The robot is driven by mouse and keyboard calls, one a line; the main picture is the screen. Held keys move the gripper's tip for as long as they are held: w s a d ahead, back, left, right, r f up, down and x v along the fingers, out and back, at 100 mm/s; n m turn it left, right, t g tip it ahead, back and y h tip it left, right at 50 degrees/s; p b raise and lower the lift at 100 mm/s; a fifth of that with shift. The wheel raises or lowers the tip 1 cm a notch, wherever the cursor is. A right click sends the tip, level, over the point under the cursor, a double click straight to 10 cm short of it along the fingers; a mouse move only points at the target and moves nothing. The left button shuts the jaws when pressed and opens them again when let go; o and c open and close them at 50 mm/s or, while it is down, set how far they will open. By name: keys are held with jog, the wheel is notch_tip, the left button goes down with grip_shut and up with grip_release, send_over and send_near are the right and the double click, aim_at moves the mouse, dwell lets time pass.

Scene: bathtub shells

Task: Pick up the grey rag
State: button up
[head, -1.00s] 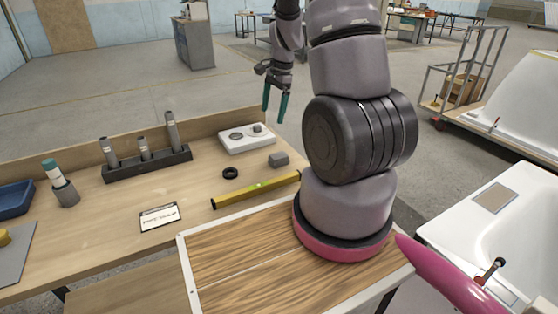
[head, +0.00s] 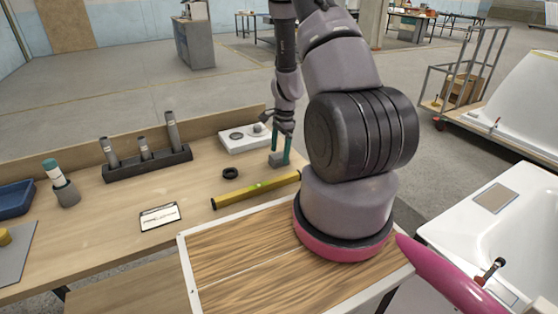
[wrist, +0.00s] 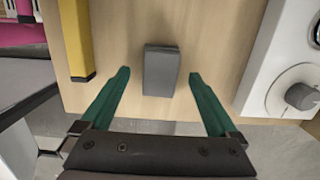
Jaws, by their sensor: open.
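The grey rag (wrist: 161,70) is a small dark grey block-like piece lying on the wooden workbench. In the wrist view it lies ahead of and between my two green fingertips, apart from both. In the head view the rag (head: 277,161) shows only in part, behind and between my fingers. My gripper (head: 280,160) points down at the bench's right end. My gripper also shows in the wrist view (wrist: 159,74), with its fingers spread wide and nothing between the pads.
A yellow level (head: 256,190) lies left of the rag in the wrist view. A white panel with a knob (head: 243,138) lies on its other side. A black ring (head: 230,173), a label card (head: 160,217) and a tool rack (head: 147,163) are farther left on the bench.

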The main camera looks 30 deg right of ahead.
notch_tip(320, 180, down, 2)
jog(key=shift+a+f, duration=0.15)
jog(key=shift+f, duration=0.1)
jog(key=shift+r, duration=0.1)
grip_shut()
